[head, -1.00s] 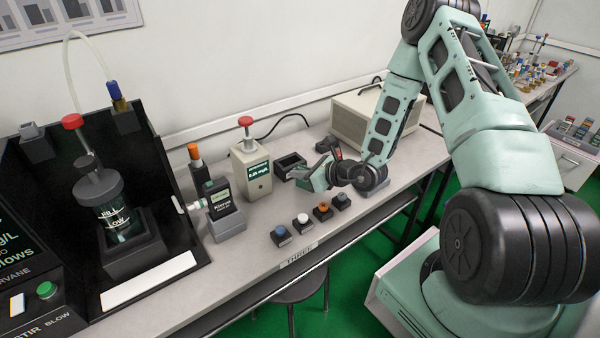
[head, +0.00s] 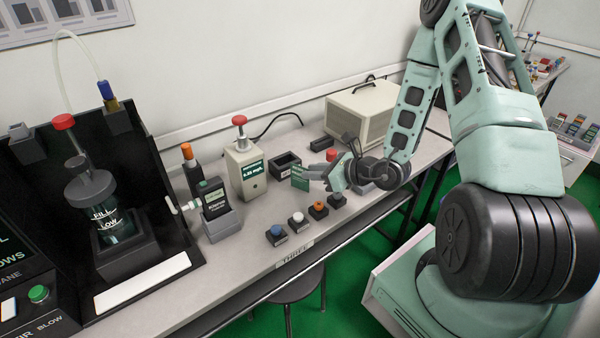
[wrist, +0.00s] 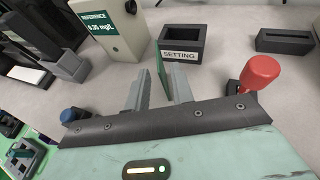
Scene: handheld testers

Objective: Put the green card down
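The green card (head: 300,179) stands upright at the tips of my gripper (head: 315,174), above the bench and in front of the black open box labelled SETTING (head: 285,170). In the wrist view the card (wrist: 162,72) shows nearly edge-on as a thin green strip between the two grey fingers of my gripper (wrist: 160,84). The fingers look closed on it, though the contact is partly hidden. The SETTING box (wrist: 181,57) lies just beyond the fingertips, and its inside looks empty.
A beige reference meter (head: 246,172) stands left of the box. A black slotted block (head: 321,144) is behind, and a red knob (wrist: 260,74) is close to the gripper's right. Several coloured knobs, including a white one (head: 298,219), line the front edge.

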